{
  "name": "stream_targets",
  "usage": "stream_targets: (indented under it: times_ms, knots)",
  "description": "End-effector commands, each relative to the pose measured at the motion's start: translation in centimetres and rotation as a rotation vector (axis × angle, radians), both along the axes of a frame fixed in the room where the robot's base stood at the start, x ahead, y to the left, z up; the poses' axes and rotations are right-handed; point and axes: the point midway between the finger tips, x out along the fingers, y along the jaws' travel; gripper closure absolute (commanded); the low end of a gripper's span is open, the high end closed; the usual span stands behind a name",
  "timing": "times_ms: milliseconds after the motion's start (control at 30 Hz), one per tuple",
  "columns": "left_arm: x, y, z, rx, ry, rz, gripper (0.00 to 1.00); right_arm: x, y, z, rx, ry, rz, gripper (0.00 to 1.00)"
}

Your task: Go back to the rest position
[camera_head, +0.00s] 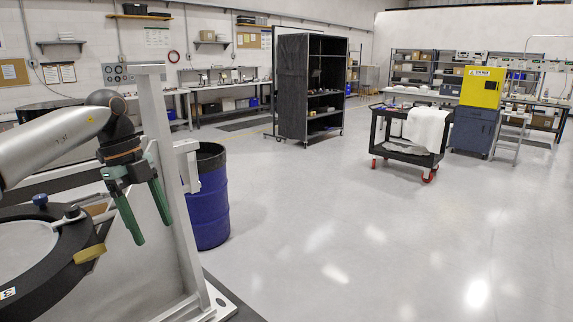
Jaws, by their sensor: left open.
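My left gripper (153,233) hangs at the left on my grey arm, with its two green fingers pointing down. The fingers are apart and nothing shows between them. Below and left of it is the mirror fixture, a black ring (60,272) around a pale round face (22,250), cut off by the picture's left edge. The ring carries a blue knob (40,200), a dark knob (72,212) and a yellow tab (89,254). The gripper appears apart from the ring, to its right. My right gripper is not in view.
A light metal frame post (168,165) stands close behind and right of the left gripper. Beyond it is a blue barrel (210,205). A black cart (408,155) with a white cloth, a dark shelf rack (309,90) and a yellow cabinet (482,87) stand farther off. The floor to the right is clear.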

Motion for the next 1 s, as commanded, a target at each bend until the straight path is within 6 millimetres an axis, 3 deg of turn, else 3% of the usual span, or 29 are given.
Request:
stream_targets:
  times_ms: [33,100,300,400,533,700,800,1000]
  knots:
    - [0.2,-2.9,-2.7,-0.059,0.011,-0.076,0.31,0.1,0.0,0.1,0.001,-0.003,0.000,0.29]
    - [0.3,-7.0,-5.9,-0.165,0.008,-0.173,0.31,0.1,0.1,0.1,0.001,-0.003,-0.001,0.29]
    - [-2.1,-19.1,-13.3,-0.530,-0.015,-0.372,0.31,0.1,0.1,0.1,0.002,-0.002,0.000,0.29]
    - [-4.0,-24.4,-15.4,-0.727,-0.036,-0.407,0.31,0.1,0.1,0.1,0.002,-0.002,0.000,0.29]
    - [-6.5,-30.0,-16.8,-0.978,-0.075,-0.383,0.31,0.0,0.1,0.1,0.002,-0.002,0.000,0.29]
    - [-8.8,-34.9,-17.0,-1.269,-0.144,-0.241,0.31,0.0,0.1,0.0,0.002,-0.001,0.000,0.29]
    - [-9.3,-36.3,-16.9,-1.405,-0.190,-0.101,0.31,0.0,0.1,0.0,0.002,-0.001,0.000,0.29]
    - [-8.8,-36.0,-18.0,-1.564,-0.285,0.269,0.31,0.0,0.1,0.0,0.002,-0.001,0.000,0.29]
